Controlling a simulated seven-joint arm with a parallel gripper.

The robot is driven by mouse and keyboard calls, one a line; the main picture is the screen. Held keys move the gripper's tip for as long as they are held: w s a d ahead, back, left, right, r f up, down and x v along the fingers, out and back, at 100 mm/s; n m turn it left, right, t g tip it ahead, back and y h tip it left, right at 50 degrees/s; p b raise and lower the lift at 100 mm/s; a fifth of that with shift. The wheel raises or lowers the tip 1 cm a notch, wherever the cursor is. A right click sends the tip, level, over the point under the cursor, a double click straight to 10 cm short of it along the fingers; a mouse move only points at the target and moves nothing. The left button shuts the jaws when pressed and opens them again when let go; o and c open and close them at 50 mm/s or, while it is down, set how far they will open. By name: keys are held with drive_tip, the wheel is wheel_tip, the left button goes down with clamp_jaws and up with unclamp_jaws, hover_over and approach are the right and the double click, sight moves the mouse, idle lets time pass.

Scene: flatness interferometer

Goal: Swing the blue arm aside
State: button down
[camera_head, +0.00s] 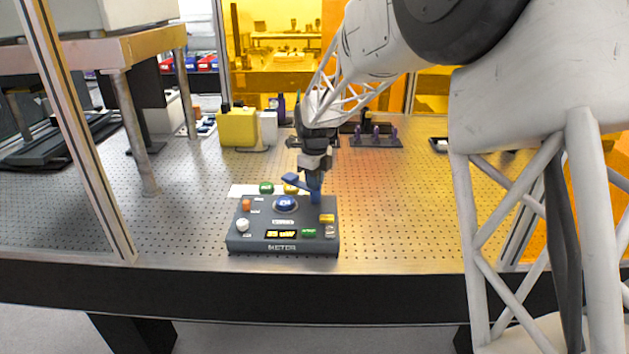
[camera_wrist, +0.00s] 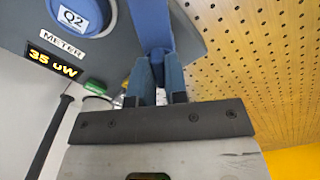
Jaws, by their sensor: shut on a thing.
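The blue arm (camera_head: 296,182) stands at the right rear of the dark grey meter box (camera_head: 240,247), and its bar points left above the box top. In the head view the bar lies behind the round blue cap (camera_head: 285,203), which is uncovered. My gripper (camera_head: 315,177) points down from above and is shut on the blue arm near its post. In the wrist view the blue arm (camera_wrist: 150,18) runs up from between the fingers of my gripper (camera_wrist: 158,58). The blue cap there (camera_wrist: 73,17) reads Q2. The fingers hide part of the grip.
The box also carries green, yellow, orange and white knobs and a lit display (camera_wrist: 52,64). A yellow block (camera_head: 237,128) stands behind left, and a dark rack with purple pegs (camera_head: 376,141) behind right. The perforated table (camera_head: 400,215) is clear right of the box.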

drive_tip(key=m, duration=0.6)
drive_tip(key=shift+d+r+m, duration=0.1)
drive_tip(key=shift+m, duration=0.3)
drive_tip(key=c, duration=1.1)
unclamp_jaws()
drive_tip(key=shift+c, duration=0.2)
drive_tip(key=shift+r, duration=3.85)
drive_tip(key=shift+c, duration=0.3)
